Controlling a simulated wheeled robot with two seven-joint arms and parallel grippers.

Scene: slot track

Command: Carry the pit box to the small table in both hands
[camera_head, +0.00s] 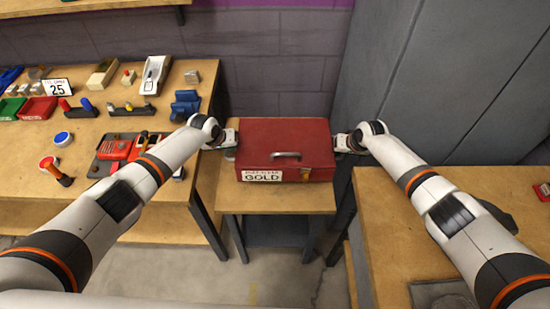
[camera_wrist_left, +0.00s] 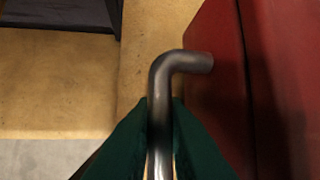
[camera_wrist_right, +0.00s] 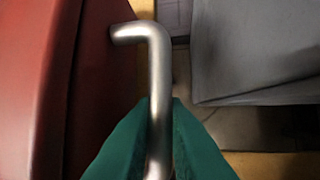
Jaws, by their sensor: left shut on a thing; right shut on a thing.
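The pit box (camera_head: 310,140) is a red case with a handle on its lid and a front label reading GOLD. It is over the small table (camera_head: 275,200), upright and level; whether it touches the top I cannot tell. My left gripper (camera_head: 230,145) is at its left side, and in the left wrist view the green fingers (camera_wrist_left: 160,130) are shut on a grey metal side handle (camera_wrist_left: 165,80). My right gripper (camera_head: 345,143) is at its right side, and in the right wrist view the green fingers (camera_wrist_right: 160,130) are shut on the other side handle (camera_wrist_right: 155,70).
A workbench (camera_head: 120,200) with bins, a red toy car (camera_head: 116,148) and small parts stands at the left. Another table (camera_head: 400,215) is at the right. A grey cabinet (camera_head: 440,80) stands behind the right arm, and a block wall (camera_head: 270,60) is behind the box.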

